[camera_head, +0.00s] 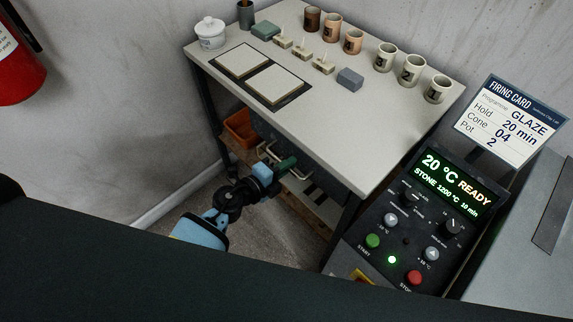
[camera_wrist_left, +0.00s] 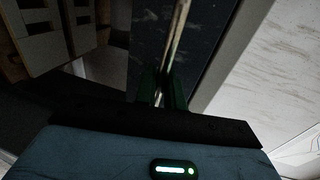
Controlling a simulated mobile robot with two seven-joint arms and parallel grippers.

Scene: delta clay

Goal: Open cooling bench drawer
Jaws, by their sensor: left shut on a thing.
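The cooling bench (camera_head: 310,105) has a pale top and dark legs. Under its top is a dark drawer front (camera_head: 268,130) with a pale bar handle (camera_head: 268,152). My left gripper (camera_head: 286,164) reaches in below the bench top and is shut on the handle. In the left wrist view the handle (camera_wrist_left: 177,45) runs up from between the fingers (camera_wrist_left: 163,90), with the dark drawer front (camera_wrist_left: 208,40) close behind it. I cannot tell whether the drawer stands out from the bench. My right gripper is not in view.
Several cups (camera_head: 385,57), a lidded white jar (camera_head: 209,33) and tiles (camera_head: 243,60) stand on the bench. An orange bin (camera_head: 240,129) is below. The kiln control panel (camera_head: 410,220) and firing card (camera_head: 510,120) are at right. A wall closes off the left.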

